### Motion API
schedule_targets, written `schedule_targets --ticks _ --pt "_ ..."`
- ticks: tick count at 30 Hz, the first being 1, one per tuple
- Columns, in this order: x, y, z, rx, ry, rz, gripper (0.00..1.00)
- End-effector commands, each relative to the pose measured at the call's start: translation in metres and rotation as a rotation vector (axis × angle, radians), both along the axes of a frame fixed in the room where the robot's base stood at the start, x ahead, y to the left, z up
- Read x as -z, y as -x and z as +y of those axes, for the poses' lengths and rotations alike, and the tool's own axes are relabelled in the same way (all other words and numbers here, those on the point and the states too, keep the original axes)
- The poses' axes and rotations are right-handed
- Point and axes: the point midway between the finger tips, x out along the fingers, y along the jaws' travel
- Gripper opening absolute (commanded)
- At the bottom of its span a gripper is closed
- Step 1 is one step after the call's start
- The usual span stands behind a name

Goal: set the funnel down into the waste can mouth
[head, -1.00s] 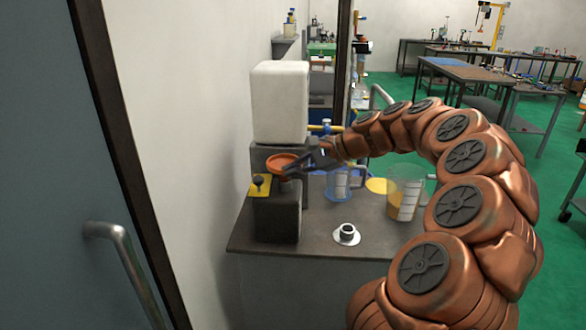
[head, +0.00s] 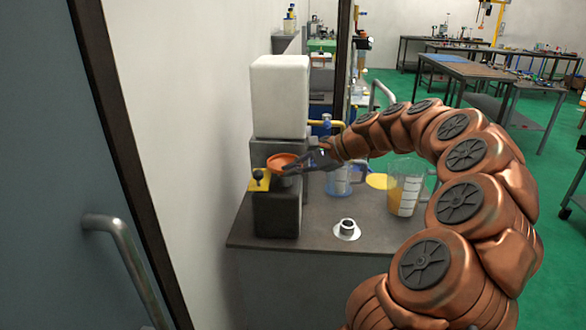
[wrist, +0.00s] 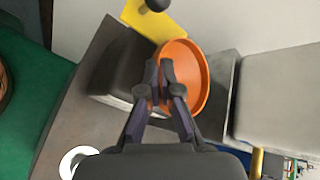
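The orange funnel (head: 286,163) is at the left end of the table, over a dark, box-shaped body (head: 277,213). I cannot tell whether it rests on that body or is held just above it. My gripper (head: 290,171) reaches it from the right. In the wrist view the fingertips (wrist: 160,80) are close together at the left rim of the funnel (wrist: 188,75), one on each side of the rim. No can mouth shows clearly. The funnel hides what is under it. I cannot tell for sure which thing is the waste can.
A yellow plate with a black knob (head: 259,178) is beside the funnel. A tall white block (head: 280,97) stands behind. A white flanged collar (head: 347,230), a blue-tinted jug (head: 340,180) and a clear jug with amber liquid (head: 404,192) stand on the grey table (head: 300,236).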

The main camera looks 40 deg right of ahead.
Motion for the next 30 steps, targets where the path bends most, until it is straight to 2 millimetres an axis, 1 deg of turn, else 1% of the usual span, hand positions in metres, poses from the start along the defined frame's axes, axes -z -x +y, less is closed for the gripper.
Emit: schedule_targets --ticks 7,8,15,18,26,30 --pt "0.0044 0.0001 0.0 0.0 0.0 0.0 0.0" --pt "0.0044 0.0 0.0 0.0 0.0 0.0 0.02" --pt "0.0039 0.0 -0.0001 0.0 0.0 0.0 0.27" --pt "0.0039 0.0 -0.0001 0.0 0.0 0.0 0.35" --pt "0.0038 0.0003 -0.0002 0.0 0.0 0.0 0.35" --pt "-0.0004 0.0049 -0.0044 0.001 0.0 -0.001 0.35"
